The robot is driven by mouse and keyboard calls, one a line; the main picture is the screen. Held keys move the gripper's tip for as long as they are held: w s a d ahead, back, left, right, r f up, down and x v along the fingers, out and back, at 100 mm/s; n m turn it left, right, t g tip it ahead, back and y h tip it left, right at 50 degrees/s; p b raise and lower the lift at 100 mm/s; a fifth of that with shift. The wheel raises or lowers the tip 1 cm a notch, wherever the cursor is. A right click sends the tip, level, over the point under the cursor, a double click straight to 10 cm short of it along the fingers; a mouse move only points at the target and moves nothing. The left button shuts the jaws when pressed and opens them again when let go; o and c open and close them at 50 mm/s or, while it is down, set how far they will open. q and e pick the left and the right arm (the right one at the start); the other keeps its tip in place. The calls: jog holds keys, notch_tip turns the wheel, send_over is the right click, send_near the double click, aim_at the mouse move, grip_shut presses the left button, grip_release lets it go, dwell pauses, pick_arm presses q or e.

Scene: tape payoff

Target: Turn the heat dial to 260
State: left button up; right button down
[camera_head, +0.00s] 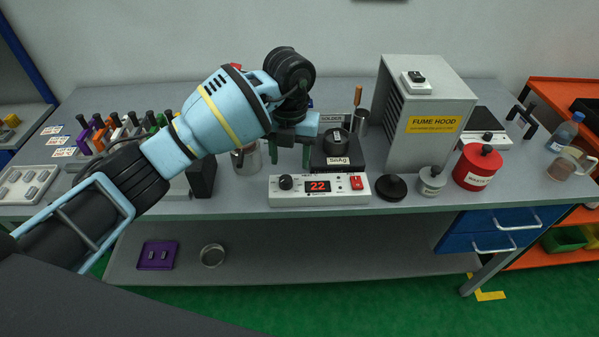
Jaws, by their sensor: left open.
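A white control box (262,195) stands at the bench's front edge. Its black round dial (286,182) is at the left of its face. A red display (317,186) beside it reads 22, and a red switch (356,182) is at the right. My left gripper (290,158) points down above and behind the box, near the dial in the picture. The dial's exact setting is too small to read. My right gripper is not in view.
A dark hotplate (332,159) with a black pot stands just behind the box. A metal jug (246,160) is to the left. A black lid (391,188), a grey canister (432,180) and a red canister (477,167) stand right. The fume hood (437,120) rises behind them.

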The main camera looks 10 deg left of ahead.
aim_at(286, 178)
pick_arm(q)
jog(key=shift+w+a+r+y, duration=0.3)
jog(key=shift+a+r, duration=0.1)
jog(key=shift+a+f, duration=0.15)
jog(key=shift+f, duration=3.8)
jog(key=c, duration=1)
